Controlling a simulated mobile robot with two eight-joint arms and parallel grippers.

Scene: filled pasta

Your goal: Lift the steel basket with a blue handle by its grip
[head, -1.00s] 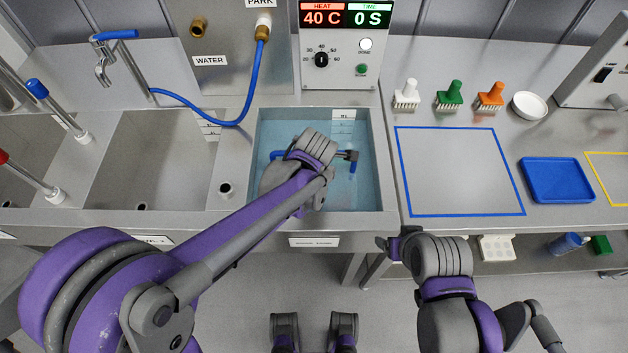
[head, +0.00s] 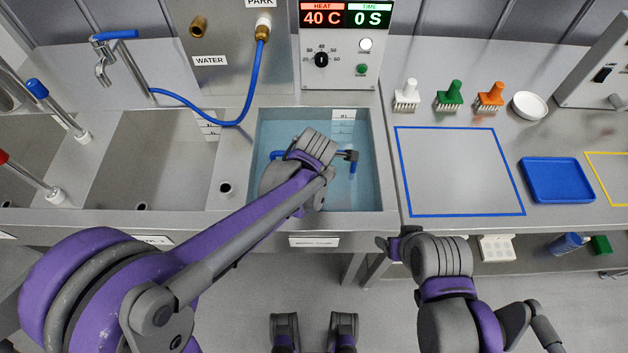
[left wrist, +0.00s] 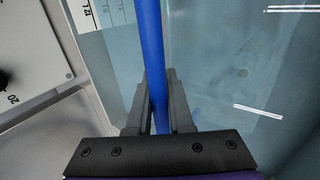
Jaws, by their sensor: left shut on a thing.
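The blue handle (left wrist: 150,40) of the basket runs between the two fingers of my left gripper (left wrist: 158,100) in the left wrist view. The gripper is shut on this bar. In the head view the left gripper (head: 348,156) is over the water-filled basin (head: 345,195), and a short blue piece of the handle (head: 276,155) shows left of the wrist. My left arm hides most of the basket, and I cannot make out its steel body clearly. My right gripper (head: 389,246) hangs in front of the counter, away from the basin; its jaw opening is not clear.
A control panel (head: 340,60) reading 40 C and 0 S stands behind the basin. An empty sink (head: 150,165) lies to the left. To the right are a blue-outlined area (head: 460,170), several brushes, a white bowl (head: 529,105) and a blue tray (head: 557,180).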

